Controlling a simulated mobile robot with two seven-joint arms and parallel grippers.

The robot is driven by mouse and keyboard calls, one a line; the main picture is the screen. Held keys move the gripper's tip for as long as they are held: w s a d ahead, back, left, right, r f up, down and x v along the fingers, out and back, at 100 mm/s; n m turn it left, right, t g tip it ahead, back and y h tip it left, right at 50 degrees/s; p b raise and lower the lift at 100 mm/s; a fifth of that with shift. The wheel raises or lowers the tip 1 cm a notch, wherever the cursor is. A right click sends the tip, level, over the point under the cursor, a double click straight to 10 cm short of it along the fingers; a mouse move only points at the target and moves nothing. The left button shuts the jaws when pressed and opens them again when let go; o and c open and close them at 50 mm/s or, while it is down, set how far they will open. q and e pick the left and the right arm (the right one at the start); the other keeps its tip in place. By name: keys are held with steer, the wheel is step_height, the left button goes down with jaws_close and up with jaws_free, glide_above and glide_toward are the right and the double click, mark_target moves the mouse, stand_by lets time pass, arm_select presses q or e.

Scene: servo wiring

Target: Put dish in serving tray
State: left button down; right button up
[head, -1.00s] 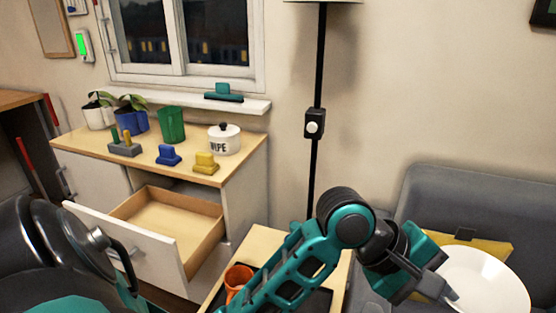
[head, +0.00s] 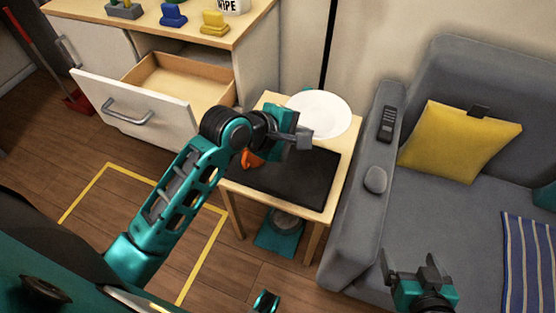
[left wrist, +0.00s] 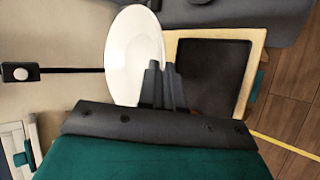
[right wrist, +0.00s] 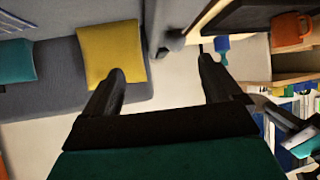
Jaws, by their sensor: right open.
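The dish, a white round plate (head: 325,112), is over the back end of the small table. My left gripper (head: 303,139) is shut on its near rim. The left wrist view shows the closed fingers (left wrist: 160,75) against the plate (left wrist: 130,50). The serving tray, flat and black (head: 295,182), lies on the table in front of the plate. It also shows in the left wrist view (left wrist: 215,75). An orange mug (head: 251,160) is at the tray's left, partly hidden by my left arm. My right gripper (head: 411,268) is open and empty, right of the table, in front of the sofa.
The small wooden table (head: 335,205) stands against the grey sofa (head: 345,235). A remote (head: 387,124) and a grey rounded object (head: 375,180) are on the armrest. An open drawer (head: 180,85) juts out at left. The tray's middle and right look clear.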

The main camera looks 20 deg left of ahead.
arm_select(q)
steer(key=b, duration=0.2)
glide_above(290, 194)
step_height(290, 194, down, 7)
arm_select(e)
steer(key=shift+o, duration=0.6)
steer(key=shift+s+f, duration=0.15)
steer(key=shift+f, duration=0.8)
arm_select(q)
steer(key=shift+n+t+y, duration=0.3)
step_height(290, 194, down, 10)
steer(key=b, duration=0.3)
steer(key=shift+a+b, duration=0.15)
steer(key=shift+b, duration=0.15)
steer(key=shift+f, duration=0.35)
steer(key=shift+f+b, duration=1.05)
steer(key=shift+f, duration=1.25)
arm_select(e)
steer(key=a+f, duration=0.1)
steer(key=w+f, duration=0.1)
steer(key=f, duration=0.1)
steer(key=shift+a, duration=0.35)
